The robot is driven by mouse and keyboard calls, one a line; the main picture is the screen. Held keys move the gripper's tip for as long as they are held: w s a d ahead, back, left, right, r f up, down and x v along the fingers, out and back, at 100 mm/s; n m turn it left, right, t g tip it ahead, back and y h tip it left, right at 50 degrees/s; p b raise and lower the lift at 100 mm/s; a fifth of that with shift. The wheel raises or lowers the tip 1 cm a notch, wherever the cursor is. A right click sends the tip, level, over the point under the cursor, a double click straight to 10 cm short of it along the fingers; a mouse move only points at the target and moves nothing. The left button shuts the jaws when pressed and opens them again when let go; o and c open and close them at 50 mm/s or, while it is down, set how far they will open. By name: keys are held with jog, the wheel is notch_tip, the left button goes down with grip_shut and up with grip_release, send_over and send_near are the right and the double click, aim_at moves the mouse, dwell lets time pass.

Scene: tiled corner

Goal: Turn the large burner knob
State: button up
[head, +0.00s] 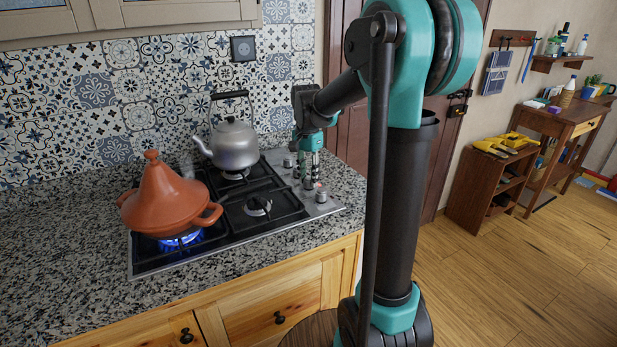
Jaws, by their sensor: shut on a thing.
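The stovetop (143,259) is set in the granite counter, with a column of small metal burner knobs along its right side. The front knob (321,196) has a reddish mark by it and stands clear of my gripper. A rear knob (288,163) shows to the left of the fingers. My gripper (309,180) points down over the middle of the column, shut on a knob there that the fingers mostly hide. I cannot tell which burner that knob serves, or how far it is turned. A blue flame (182,241) burns at the front left burner.
An orange tagine (165,201) sits over the lit burner. A silver kettle (234,146) stands on the back burner, left of my gripper. The front right burner (257,207) is bare. The tiled wall (110,105) rises behind. Counter to the left is clear.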

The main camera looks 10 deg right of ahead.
jog(key=n, duration=0.4)
jog(key=shift+n, duration=0.4)
jog(key=n, duration=1)
jog(key=shift+n+t, duration=0.3)
jog(key=shift+n, duration=2.7)
jog(key=o, duration=1.1)
jog(key=shift+o, duration=0.2)
